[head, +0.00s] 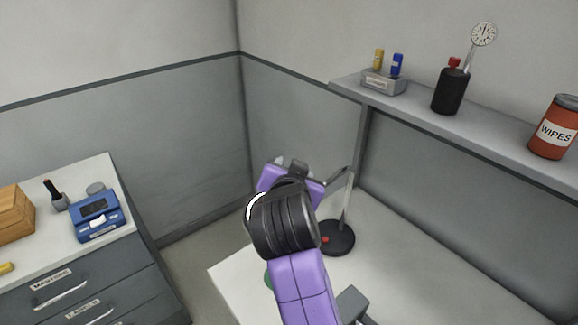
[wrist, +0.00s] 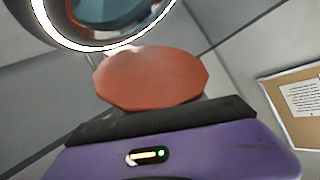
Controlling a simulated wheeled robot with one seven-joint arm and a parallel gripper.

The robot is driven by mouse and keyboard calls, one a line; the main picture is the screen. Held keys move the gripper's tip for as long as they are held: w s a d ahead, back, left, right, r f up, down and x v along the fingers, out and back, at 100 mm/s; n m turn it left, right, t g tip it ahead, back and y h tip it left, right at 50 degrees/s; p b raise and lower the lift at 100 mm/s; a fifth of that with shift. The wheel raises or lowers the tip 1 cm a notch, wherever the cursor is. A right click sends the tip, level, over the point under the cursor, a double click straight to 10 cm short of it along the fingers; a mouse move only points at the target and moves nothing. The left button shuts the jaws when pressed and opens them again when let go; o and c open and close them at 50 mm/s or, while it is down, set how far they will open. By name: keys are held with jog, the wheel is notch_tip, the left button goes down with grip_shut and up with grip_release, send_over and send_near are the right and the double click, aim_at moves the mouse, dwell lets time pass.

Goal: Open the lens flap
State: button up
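In the wrist view, a magnifier lamp's round lens (wrist: 122,14) with a glowing white ring rim is at the top left, cut off by the frame. An orange-red disc (wrist: 150,78), which looks like the lens flap, shows just below the rim. It lies beyond the black edge of my gripper (wrist: 160,122); I cannot tell whether they touch. In the head view my gripper (head: 292,170) is beside the bent lamp arm (head: 349,190), and my own arm hides most of the lamp head. My fingers are not clearly seen, so their opening is unclear.
The lamp's black base (head: 337,238) stands on the white bench (head: 415,270). A shelf (head: 425,112) above holds a black bottle (head: 450,90) and a wipes tub (head: 554,128). A drawer cabinet (head: 85,290) with a blue device (head: 96,218) is at left. A notice board (wrist: 295,105) is at right.

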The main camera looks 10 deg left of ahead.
jog(key=shift+a+r, duration=0.15)
jog(key=shift+a, duration=0.05)
jog(key=shift+s, duration=0.1)
jog(key=shift+w+d+r+p+v, duration=0.15)
jog(key=shift+p+v, duration=0.75)
jog(key=shift+v, duration=0.6)
jog(key=shift+d+r+p+v, duration=0.1)
jog(key=shift+r+p+v, duration=0.1)
jog(key=shift+p+v, duration=1)
jog(key=shift+w+r+p+v, duration=0.15)
jog(key=shift+p+v, duration=0.5)
jog(key=shift+v, duration=1.1)
jog(key=shift+s, duration=0.1)
jog(key=b+v, duration=0.1)
jog(key=v, duration=0.6)
jog(key=shift+s+b, duration=0.3)
jog(key=shift+b, duration=0.05)
jog(key=shift+d+r, duration=0.1)
jog(key=shift+r, duration=0.05)
